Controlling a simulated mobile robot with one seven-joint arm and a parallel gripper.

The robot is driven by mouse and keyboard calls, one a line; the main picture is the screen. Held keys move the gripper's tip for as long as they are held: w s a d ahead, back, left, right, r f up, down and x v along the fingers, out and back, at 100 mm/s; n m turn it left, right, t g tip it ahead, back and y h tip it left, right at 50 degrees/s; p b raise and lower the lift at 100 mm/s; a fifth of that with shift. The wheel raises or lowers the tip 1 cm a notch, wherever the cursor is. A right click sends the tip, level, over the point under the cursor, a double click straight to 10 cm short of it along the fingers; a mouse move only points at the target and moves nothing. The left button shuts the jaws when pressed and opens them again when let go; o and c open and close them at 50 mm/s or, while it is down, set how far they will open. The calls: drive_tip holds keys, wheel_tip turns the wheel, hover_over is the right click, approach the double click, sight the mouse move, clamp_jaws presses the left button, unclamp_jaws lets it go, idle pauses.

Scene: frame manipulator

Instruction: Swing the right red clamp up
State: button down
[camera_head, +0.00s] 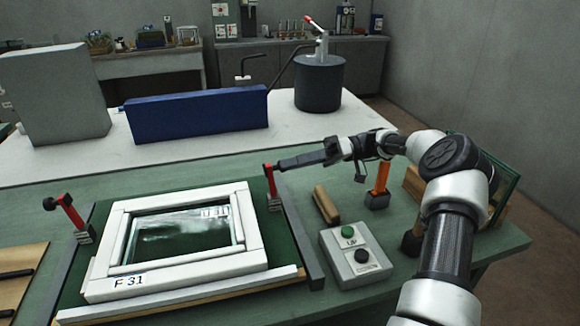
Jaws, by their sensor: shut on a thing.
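The right red clamp (271,184) stands at the right back of the frame board, its red handle near upright on a small dark base. My gripper (279,164) reaches in from the right and is shut on the upper end of this handle. The fingertips are small and partly merge with the handle. The left red clamp (70,213) stands at the board's left side, its handle tilted up to the left with a black tip. The white frame (180,275), marked F 31, lies on the green board with a glass pane (180,236) inside.
A grey control box (353,268) with green and black buttons stands right of the board. A wooden-handled tool (326,205) lies behind it. An orange-handled clamp (380,179) stands below my arm. A blue box (198,113) and a dark cylinder (320,85) stand behind.

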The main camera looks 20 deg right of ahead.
idle(0.4)
drive_tip(key=c, duration=1.4)
unclamp_jaws()
drive_tip(key=shift+d, duration=0.1)
